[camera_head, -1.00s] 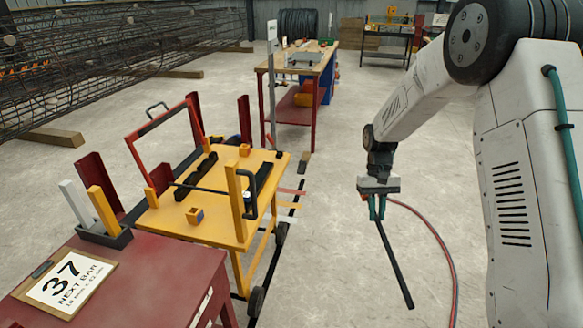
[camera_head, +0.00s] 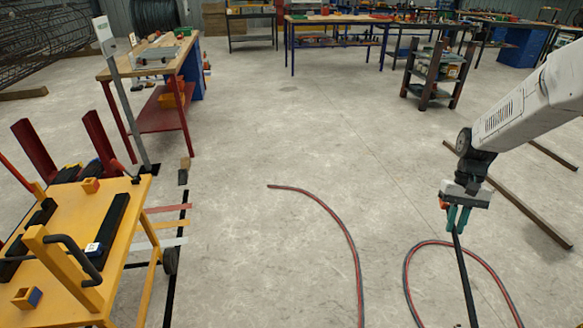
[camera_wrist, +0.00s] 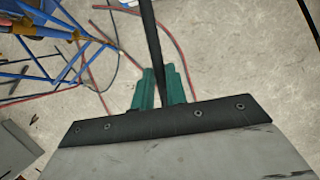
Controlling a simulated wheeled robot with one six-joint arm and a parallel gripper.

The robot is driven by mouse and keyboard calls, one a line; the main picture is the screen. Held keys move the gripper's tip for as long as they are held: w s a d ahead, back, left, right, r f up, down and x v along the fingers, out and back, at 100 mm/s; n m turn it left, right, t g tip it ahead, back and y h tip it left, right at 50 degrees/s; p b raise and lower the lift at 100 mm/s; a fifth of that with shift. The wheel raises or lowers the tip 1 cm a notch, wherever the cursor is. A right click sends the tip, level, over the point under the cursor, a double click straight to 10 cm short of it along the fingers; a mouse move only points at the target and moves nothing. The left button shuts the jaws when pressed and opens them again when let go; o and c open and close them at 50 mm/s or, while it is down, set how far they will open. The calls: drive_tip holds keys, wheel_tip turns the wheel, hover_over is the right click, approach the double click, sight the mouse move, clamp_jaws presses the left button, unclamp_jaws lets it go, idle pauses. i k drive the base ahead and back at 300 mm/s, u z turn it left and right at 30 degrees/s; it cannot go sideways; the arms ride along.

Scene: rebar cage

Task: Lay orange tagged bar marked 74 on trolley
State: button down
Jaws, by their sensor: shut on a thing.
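My gripper (camera_head: 456,212) is at the right in the head view, pointing down, with its teal fingers shut on a dark bar (camera_head: 466,275). The bar hangs steeply below the fingers and leaves the bottom of the picture. In the wrist view the bar (camera_wrist: 151,38) passes between the teal fingers (camera_wrist: 159,90). A small orange spot shows beside the gripper; no number can be read. The yellow trolley (camera_head: 75,210) is at the far left, partly cut off, well away from my gripper. Black rests and yellow posts stand on its top.
A wooden-topped bench (camera_head: 125,68) with red legs stands behind the trolley. A red and black hose (camera_head: 340,228) curls over the floor. A dark shelf rack (camera_head: 436,75) and long bars on the floor (camera_head: 525,212) are at the right. The middle floor is mostly clear.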

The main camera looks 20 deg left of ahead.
sight(78, 208)
drive_tip(key=z, duration=0.05)
drive_tip(key=i, duration=3.75)
drive_tip(key=u, duration=4.4)
drive_tip(key=i, duration=0.9)
